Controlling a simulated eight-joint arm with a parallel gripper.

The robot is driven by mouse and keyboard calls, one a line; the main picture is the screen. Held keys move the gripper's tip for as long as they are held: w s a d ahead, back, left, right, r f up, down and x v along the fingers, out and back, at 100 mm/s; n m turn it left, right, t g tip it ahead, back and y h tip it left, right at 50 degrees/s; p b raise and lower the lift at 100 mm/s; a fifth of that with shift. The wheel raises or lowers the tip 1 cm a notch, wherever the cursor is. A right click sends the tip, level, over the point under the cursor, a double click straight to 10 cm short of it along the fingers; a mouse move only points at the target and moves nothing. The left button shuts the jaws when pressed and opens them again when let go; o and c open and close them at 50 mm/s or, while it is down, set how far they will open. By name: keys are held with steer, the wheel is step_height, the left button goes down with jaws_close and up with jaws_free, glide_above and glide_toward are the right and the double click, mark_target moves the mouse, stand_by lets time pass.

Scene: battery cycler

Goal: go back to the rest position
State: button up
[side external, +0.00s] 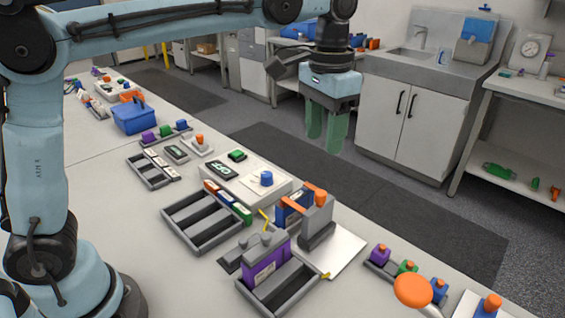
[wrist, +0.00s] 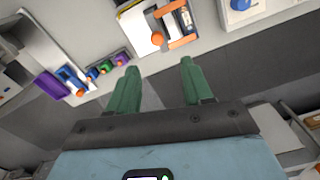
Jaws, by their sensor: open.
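My gripper (side external: 327,130) has green fingers and hangs in the air past the far edge of the bench, above the dark floor mat. In the wrist view the two fingers (wrist: 157,82) stand apart with nothing between them. The gripper is open and empty. It is clear of the bench and touches nothing that I can see.
The bench holds a grey slotted tray (side external: 203,240), a purple block (side external: 265,262) in a dark tray, an orange-armed fixture (side external: 318,218), a white device with a blue knob (side external: 266,178) and a blue toolbox (side external: 134,117). A sink cabinet (side external: 407,115) stands behind. The floor aisle is free.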

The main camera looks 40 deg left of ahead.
steer(key=s+a+f+n+t, duration=0.3)
steer(key=s+a+f+t, duration=0.4)
steer(key=s+a, duration=0.5)
step_height(320, 180, down, 2)
steer(key=shift+s+f, duration=0.2)
steer(key=shift+s, duration=0.15)
stand_by(1.1)
